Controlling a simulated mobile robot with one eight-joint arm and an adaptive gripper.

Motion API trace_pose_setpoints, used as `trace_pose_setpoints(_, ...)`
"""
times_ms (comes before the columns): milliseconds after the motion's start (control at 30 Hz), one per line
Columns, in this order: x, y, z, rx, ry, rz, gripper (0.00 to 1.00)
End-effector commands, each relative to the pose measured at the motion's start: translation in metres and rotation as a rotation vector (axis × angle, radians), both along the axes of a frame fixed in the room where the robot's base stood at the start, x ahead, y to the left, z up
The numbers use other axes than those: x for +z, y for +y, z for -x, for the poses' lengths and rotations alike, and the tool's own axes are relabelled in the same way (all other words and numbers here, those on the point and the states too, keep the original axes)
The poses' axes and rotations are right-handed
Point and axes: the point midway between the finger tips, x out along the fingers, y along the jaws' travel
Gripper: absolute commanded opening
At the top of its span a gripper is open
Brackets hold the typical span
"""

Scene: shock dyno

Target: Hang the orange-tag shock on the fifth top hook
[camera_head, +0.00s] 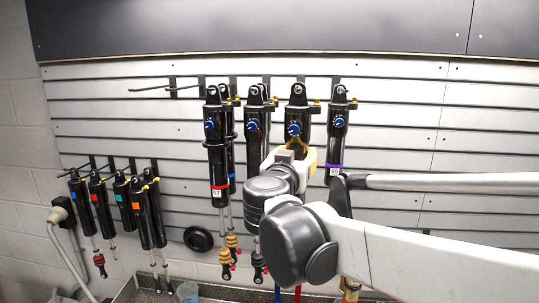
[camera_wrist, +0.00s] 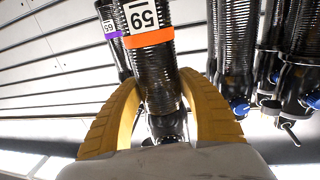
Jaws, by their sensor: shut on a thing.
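The orange-tag shock is black, with an orange band and a white label reading 59 in the wrist view (camera_wrist: 148,38). My gripper's yellow fingers (camera_wrist: 165,85) are shut around its body, one on each side. In the head view the shock (camera_head: 296,112) stands upright at the top hook row, its eye at about the height of the neighbouring eyes. My gripper (camera_head: 291,152) is below the blue knob and hides the tag and lower body there. I cannot tell whether the eye is on a hook. The top hooks (camera_head: 152,90) project from the slatted wall; the leftmost one is bare.
Close on the right hangs a purple-tag shock (camera_head: 337,150). On the left hang a shock (camera_head: 253,130) and a red-tag shock (camera_head: 217,160) with another behind it. Several shocks (camera_head: 140,210) hang on a lower row at left. A black disc (camera_head: 198,239) is on the wall.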

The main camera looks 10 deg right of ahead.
Motion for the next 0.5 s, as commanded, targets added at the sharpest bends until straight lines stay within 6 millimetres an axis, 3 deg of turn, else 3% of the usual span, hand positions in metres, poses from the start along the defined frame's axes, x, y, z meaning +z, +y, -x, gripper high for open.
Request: trace_pose_setpoints(500, -0.0005, -0.0008, -0.0051, 0.0, -0.001, 0.003, 0.03)
